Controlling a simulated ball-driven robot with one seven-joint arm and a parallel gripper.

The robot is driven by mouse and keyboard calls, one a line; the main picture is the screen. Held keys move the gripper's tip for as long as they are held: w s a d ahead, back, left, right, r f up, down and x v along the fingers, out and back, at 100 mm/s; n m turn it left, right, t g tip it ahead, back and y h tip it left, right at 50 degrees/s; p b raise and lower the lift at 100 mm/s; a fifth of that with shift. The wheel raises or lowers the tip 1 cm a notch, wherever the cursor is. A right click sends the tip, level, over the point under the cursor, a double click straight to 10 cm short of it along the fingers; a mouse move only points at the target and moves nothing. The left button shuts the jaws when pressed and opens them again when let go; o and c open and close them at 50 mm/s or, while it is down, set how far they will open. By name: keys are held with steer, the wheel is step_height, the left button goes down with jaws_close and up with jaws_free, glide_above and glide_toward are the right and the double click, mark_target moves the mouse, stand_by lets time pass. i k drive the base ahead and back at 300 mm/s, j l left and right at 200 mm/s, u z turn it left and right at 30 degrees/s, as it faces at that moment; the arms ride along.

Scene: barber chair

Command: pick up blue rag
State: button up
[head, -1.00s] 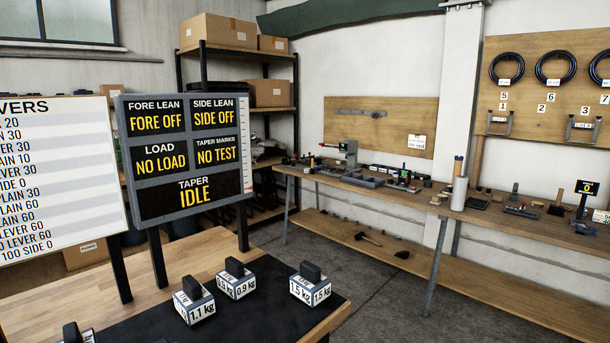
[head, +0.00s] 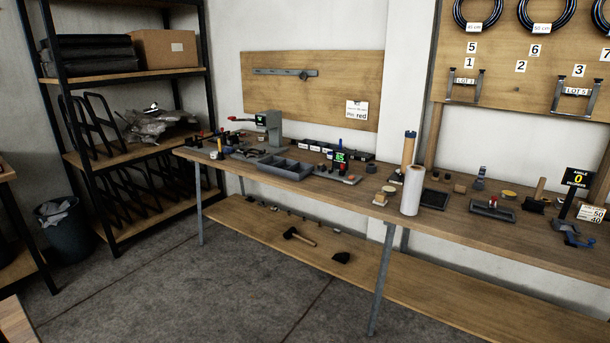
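A small blue item (head: 580,241) lies on the workbench (head: 420,222) near its right end, beside the angle display. It is too small for me to tell whether it is the blue rag. I make out no other cloth that is clearly a blue rag. My gripper is not in view.
A white roll (head: 412,190) stands near the bench's front edge. A grey divided tray (head: 285,168) and small tools lie left of it. A mallet (head: 299,237) rests on the lower shelf. A black rack (head: 130,130) and a bin (head: 62,228) stand left. The floor (head: 220,280) before the bench is clear.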

mark_target(227, 150)
steer(key=i+l+z, duration=0.1)
steer(key=i+z, duration=0.15)
steer(key=i, duration=0.45)
steer(key=i+z, duration=0.3)
steer(key=i, duration=0.45)
steer(key=i+j+u, duration=0.1)
steer(key=i+u, duration=0.75)
steer(key=i+l+u, duration=0.1)
steer(key=i+u, duration=0.3)
steer(key=i+j+u, duration=0.2)
steer(key=i+u, duration=0.2)
steer(key=i, duration=0.3)
steer(key=i+u, duration=0.45)
steer(key=i, duration=0.25)
